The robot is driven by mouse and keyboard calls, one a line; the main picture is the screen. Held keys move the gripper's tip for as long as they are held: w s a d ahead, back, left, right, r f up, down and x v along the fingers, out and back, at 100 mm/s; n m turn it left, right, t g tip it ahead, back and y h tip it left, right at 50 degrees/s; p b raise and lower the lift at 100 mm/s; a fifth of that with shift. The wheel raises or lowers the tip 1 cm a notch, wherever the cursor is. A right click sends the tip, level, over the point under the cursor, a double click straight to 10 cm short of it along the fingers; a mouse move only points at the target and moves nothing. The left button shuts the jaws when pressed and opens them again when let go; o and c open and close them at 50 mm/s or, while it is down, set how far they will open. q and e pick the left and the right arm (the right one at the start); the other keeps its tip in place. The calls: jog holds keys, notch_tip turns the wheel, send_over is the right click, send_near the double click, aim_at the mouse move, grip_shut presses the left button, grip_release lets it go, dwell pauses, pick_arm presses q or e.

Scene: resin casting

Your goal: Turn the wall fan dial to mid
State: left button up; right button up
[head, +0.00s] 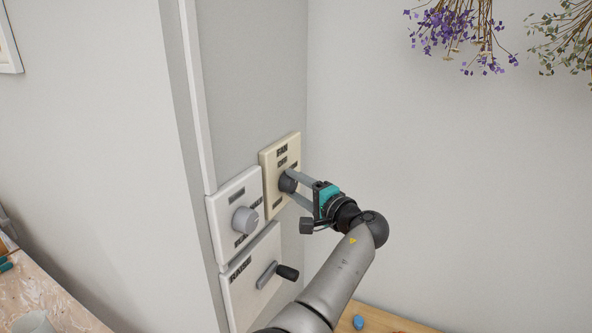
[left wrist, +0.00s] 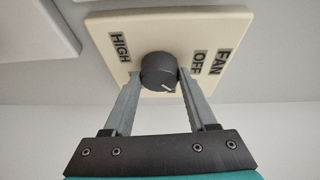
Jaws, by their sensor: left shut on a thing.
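The fan dial (head: 286,185) is a dark grey round knob on a cream plate (head: 268,163) fixed to the wall. In the left wrist view the knob (left wrist: 157,68) has a white mark on its face that points to the lower right. "HIGH" is at the left of the plate (left wrist: 107,22), "OFF" and "FAN" at its right. The mark is at neither "HIGH" nor "OFF"; the plate's near side is hidden, so no mid label can be read there. My left gripper (head: 291,183) is shut on the knob, one finger on each side. My right gripper is not in view.
A white plate with a light grey knob (head: 244,220) is left of the fan plate. Below is a "RAISE" plate (head: 240,295) with a lever (head: 272,272), close to my left arm. A wooden surface (head: 375,322) with a small blue item (head: 358,322) is below. Dried flowers (head: 450,28) hang upper right.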

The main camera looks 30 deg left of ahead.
pick_arm(q)
jog(key=m+g+h+p, duration=0.1)
jog(key=m+p, duration=0.1)
jog(key=p, duration=0.1)
jog(key=r+m+p, duration=0.1)
jog(key=m+p, duration=0.1)
jog(key=p, duration=0.1)
jog(key=shift+w+g+h+p, duration=0.1)
jog(key=shift+g+h+p, duration=0.2)
jog(key=shift+g+h, duration=0.1)
jog(key=shift+w+f+m+g+h+p, duration=0.1)
jog(key=shift+m+g+h+p, duration=0.3)
jog(key=shift+m+p, duration=0.6)
jog(key=shift+m+g, duration=0.5)
jog(key=shift+m, duration=0.3)
jog(key=shift+w+f+m+g+b, duration=0.1)
jog(key=shift+f+m+g+b, duration=0.1)
jog(key=shift+m+g+b, duration=0.65)
jog(key=m+b, duration=0.1)
jog(key=b, duration=0.1)
jog(key=shift+h+b, duration=0.3)
jog(key=shift+b, duration=0.1)
jog(key=m+g+b, duration=0.1)
jog(key=b, duration=0.7)
jog(key=shift+w+b, duration=0.2)
jog(key=shift+b, duration=0.15)
jog(key=shift+r+m+g+b, duration=0.15)
jog(key=shift+m+g+b, duration=0.15)
jog(key=shift+b, duration=0.9)
